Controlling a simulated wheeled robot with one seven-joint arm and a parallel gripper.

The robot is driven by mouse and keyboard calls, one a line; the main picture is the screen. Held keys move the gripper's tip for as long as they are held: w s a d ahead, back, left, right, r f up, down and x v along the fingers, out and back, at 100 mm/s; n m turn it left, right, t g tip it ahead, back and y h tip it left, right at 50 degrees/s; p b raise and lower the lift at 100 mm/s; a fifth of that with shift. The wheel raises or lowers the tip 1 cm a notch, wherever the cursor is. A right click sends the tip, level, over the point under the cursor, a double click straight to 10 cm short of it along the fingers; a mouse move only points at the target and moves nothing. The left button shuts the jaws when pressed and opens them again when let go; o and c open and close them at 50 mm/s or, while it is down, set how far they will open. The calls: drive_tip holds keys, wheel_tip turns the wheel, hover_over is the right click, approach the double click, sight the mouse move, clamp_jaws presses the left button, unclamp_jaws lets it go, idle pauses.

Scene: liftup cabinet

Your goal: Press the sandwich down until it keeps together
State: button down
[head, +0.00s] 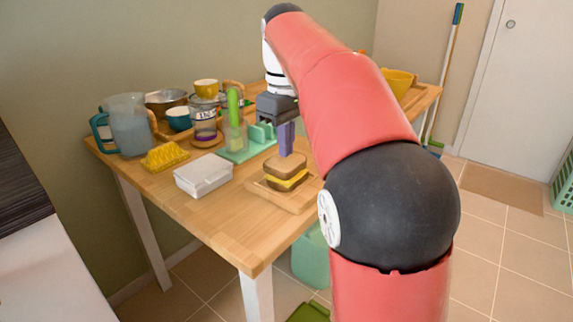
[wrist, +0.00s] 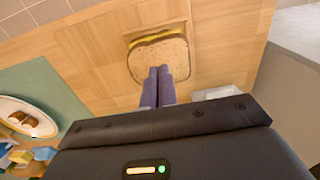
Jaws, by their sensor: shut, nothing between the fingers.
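The sandwich (head: 284,172) stands on a wooden board (head: 300,200) near the table's front right. It has brown bread slices with a yellow layer between them. In the wrist view the sandwich (wrist: 160,55) shows its pale top slice and a yellow edge. My gripper (head: 286,153) is shut and empty, with its purple fingers pointing down at the top slice. The fingertips (wrist: 159,70) overlap the near part of the top slice in the wrist view. I cannot tell whether they touch the bread or hover just above it.
A white lidded box (head: 203,176) stands left of the board, and a yellow ridged item (head: 165,156) lies behind it. A blue-handled jug (head: 127,126), jars and bowls crowd the back left. A green tray (head: 243,152) lies behind the sandwich. The table's front left is clear.

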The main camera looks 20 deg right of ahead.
sight(286, 161)
drive_tip(key=shift+f, duration=0.75)
idle(0.9)
wheel_tip(286, 161, up, 3)
drive_tip(key=p, duration=0.3)
drive_tip(key=shift+r+p, duration=0.3)
drive_tip(key=shift+r, duration=1.8)
drive_tip(key=s+f+m+t, duration=0.5)
drive_tip(key=s+f+m, duration=0.2)
drive_tip(key=s+f, duration=1.1)
drive_tip(key=s, duration=0.4)
drive_tip(key=shift+t, duration=0.3)
drive_tip(key=shift+s+r, duration=0.1)
